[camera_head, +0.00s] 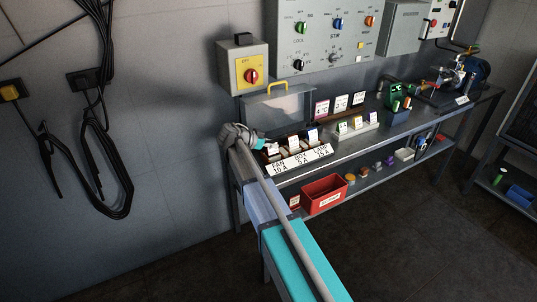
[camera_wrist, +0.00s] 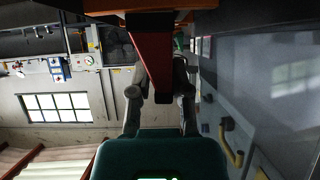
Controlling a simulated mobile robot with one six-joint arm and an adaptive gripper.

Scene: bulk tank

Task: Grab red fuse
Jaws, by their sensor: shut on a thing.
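In the wrist view a red piece, which I take to be the red fuse (camera_wrist: 152,55), lies between the two fingers of my gripper (camera_wrist: 160,85). My gripper is shut on it. Its far end reaches an orange-brown bar (camera_wrist: 150,5) at the top; I cannot tell whether they touch. In the head view my gripper (camera_head: 258,143) is at the left end of the bench, beside a row of small pieces with white tags (camera_head: 293,143). Labels (camera_head: 300,160) in front read FAN 10 A, BOX 5 A and LAMP 15 A. The red fuse cannot be made out there.
A grey case (camera_head: 278,112) with a yellow handle stands behind the row. A second tagged row (camera_head: 357,127) is to the right. A red bin (camera_head: 324,194) sits on the lower shelf. A switch box (camera_head: 245,68) hangs above.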

